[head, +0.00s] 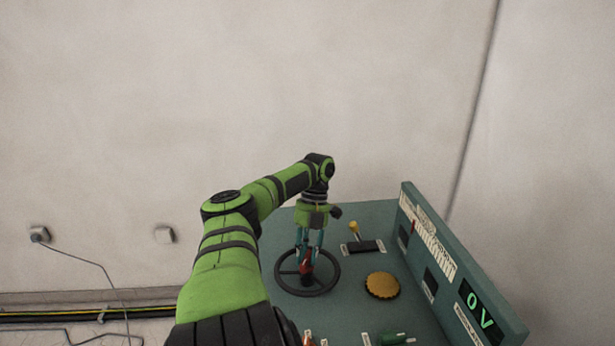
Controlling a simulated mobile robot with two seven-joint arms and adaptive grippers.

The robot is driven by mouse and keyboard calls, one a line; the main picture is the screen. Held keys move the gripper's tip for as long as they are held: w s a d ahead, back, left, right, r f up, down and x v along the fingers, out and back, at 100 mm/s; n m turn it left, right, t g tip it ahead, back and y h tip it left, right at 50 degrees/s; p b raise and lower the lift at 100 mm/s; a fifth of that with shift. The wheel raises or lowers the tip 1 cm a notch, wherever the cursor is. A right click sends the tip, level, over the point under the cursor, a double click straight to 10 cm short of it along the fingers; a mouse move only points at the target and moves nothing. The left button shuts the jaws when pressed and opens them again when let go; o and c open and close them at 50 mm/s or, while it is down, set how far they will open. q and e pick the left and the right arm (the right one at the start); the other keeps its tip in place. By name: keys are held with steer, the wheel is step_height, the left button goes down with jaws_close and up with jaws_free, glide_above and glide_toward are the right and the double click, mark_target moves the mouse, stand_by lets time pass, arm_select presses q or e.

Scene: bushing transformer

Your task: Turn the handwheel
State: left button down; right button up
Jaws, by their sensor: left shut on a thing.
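The black handwheel (333,280) lies flat on the green-grey top of the control console (375,220). It has a round rim with spokes and a reddish part (306,268) at its centre. My left gripper (307,262) points straight down over the wheel's middle, its fingers shut around the reddish hub part. The fingers partly hide the hub and some spokes. My right gripper does not show.
A yellow-knobbed lever (354,231) and a round yellow-orange knob (382,285) sit right of the wheel. A raised panel on the right carries a display (480,311) reading "0V". A small green part (397,339) shows at the front edge. A wall stands behind.

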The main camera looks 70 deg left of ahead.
mark_target(310, 249)
arm_select(q)
steer(key=shift+s+d+f, duration=0.15)
steer(key=shift+d+f, duration=0.05)
steer(key=shift+f, duration=0.1)
steer(key=c, duration=1)
jaws_free()
steer(key=shift+d+r, duration=0.1)
steer(key=shift+r, duration=0.05)
steer(key=shift+a, duration=0.25)
steer(key=shift+w+v, duration=0.1)
steer(key=shift+v, duration=1.55)
steer(key=shift+w+v, duration=0.15)
steer(key=shift+v, duration=1.45)
steer(key=shift+r, duration=0.4)
